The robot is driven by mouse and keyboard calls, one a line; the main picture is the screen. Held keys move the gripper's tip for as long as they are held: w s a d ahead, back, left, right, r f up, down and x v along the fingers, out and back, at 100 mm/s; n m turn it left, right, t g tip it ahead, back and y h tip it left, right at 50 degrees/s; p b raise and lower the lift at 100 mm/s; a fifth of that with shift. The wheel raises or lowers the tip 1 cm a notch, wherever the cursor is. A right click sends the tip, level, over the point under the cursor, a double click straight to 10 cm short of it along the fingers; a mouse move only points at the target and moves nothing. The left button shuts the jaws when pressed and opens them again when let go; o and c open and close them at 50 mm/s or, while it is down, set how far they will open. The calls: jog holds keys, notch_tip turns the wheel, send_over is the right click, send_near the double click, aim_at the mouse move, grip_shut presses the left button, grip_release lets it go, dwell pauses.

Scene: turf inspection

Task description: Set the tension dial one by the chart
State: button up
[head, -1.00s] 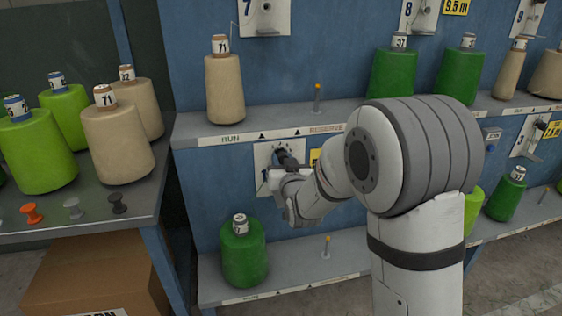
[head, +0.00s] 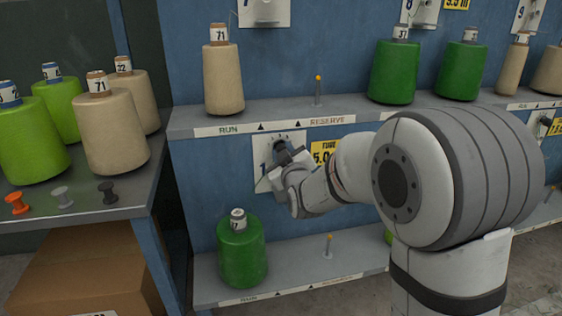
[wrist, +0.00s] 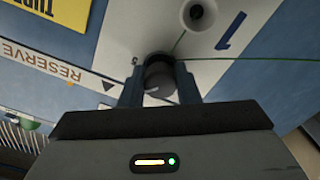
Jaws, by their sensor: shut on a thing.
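The white plate marked 1 (head: 264,183) is on the blue panel below the upper shelf, with the dial on it. My gripper (head: 283,156) is at this plate and hides most of the dial in the head view. In the wrist view my gripper (wrist: 159,82) is shut on the dark round dial knob (wrist: 158,78), one finger on each side. The dial's pointer and marks cannot be read. A white guide eye (wrist: 199,14) sits on the plate beside the knob, with a green thread by it. No chart can be made out.
A yellow tag (head: 323,152) is right of the plate. A beige cone (head: 223,78) stands on the upper shelf above, a dark green cone (head: 242,252) on the lower shelf. A side table (head: 135,205) at left holds several cones and small pegs.

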jog(key=n+b, duration=0.2)
jog(key=n, duration=0.2)
jog(key=shift+f+n, duration=0.1)
jog(key=shift+n, duration=0.2)
jog(key=shift+n+b, duration=1)
jog(key=shift+n, duration=0.9)
jog(key=o, duration=1)
